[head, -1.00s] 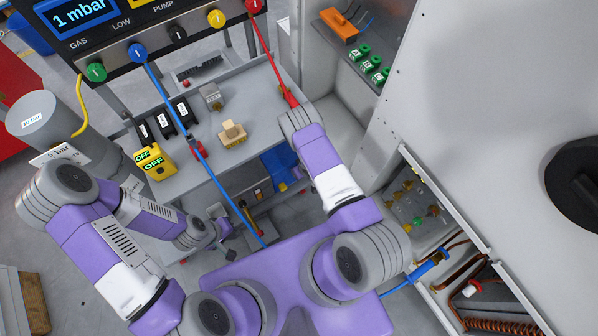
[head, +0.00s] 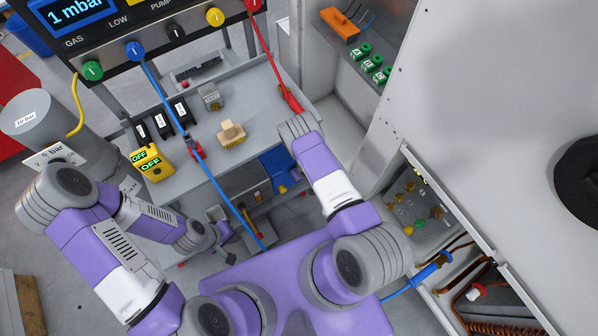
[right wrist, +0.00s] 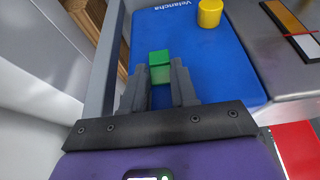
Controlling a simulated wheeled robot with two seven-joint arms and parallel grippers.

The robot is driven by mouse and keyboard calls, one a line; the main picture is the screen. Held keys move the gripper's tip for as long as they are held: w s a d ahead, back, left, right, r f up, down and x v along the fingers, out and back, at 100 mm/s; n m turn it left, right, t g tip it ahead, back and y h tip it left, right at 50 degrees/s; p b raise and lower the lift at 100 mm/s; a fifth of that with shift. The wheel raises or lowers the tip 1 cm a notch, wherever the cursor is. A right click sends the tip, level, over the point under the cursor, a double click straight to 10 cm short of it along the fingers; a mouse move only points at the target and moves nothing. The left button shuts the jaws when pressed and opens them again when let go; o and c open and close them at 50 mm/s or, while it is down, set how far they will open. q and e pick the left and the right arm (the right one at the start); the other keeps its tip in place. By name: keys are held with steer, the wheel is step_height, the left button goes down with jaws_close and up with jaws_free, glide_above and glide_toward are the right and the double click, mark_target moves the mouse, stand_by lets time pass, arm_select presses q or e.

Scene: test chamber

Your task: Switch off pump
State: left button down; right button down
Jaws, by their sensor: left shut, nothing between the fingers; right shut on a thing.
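Black switches with white labels (head: 163,123) stand in a row on the grey bench. A yellow box (head: 150,163) with green OFF readouts sits beside them. My left gripper (head: 223,243) is shut and empty, low in front of the bench. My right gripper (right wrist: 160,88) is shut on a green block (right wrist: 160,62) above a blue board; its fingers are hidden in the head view.
A blue cable (head: 222,185) and red cable (head: 270,55) hang from the panel. A beige block (head: 231,132) and a grey block (head: 209,96) stand on the bench. A grey cabinet (head: 470,90) fills the right side. A yellow cylinder (right wrist: 209,12) stands on the blue board (right wrist: 225,60).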

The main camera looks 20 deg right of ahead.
steer(key=shift+s+d+f+t+y, duration=0.1)
steer(key=shift+s+f+t+y, duration=0.1)
steer(key=shift+t, duration=0.65)
steer(key=shift+s+a+f+t+y, duration=0.1)
steer(key=shift+s+f+t, duration=0.1)
steer(key=shift+t, duration=0.7)
steer(key=shift+s+d+f+t+y, duration=0.1)
steer(key=shift+s+f+t, duration=0.1)
steer(key=shift+t, duration=0.65)
steer(key=c, duration=0.9)
jaws_free()
steer(key=p+v, duration=0.3)
steer(key=v, duration=0.4)
steer(key=shift+s+r+p, duration=0.15)
steer(key=shift+r+p, duration=0.15)
